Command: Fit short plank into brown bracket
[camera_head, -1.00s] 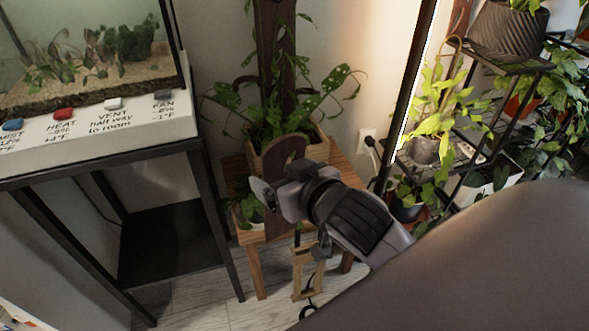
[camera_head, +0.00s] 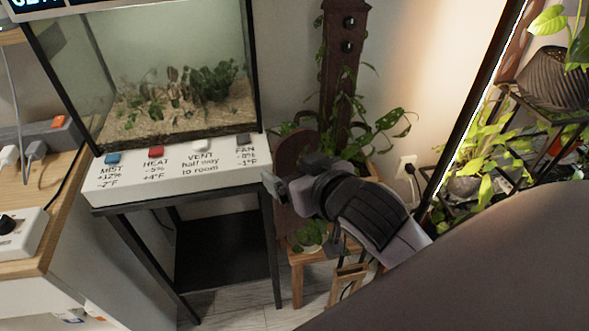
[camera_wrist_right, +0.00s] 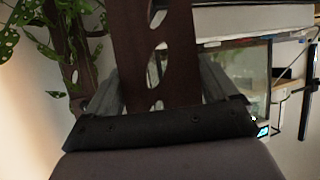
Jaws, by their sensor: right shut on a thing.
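The short plank (camera_head: 296,146) is dark brown with a rounded top and stands roughly upright at my right gripper (camera_head: 275,188). The gripper is shut on it and hides part of it in the head view. In the right wrist view, the plank (camera_wrist_right: 155,55), pierced by oval holes, shows between the two grey fingers. A tall dark brown post (camera_head: 342,75) with round holes rises behind, from the planter. I cannot tell whether it belongs to the brown bracket; no bracket is clearly identifiable. My left gripper is out of view.
A glass terrarium (camera_head: 172,75) on a black-framed stand (camera_head: 268,250) is close left of my gripper. A wooden stool (camera_head: 298,280), a small wooden frame (camera_head: 350,270) and leafy plants crowd below and behind. A plant shelf (camera_head: 545,125) stands right.

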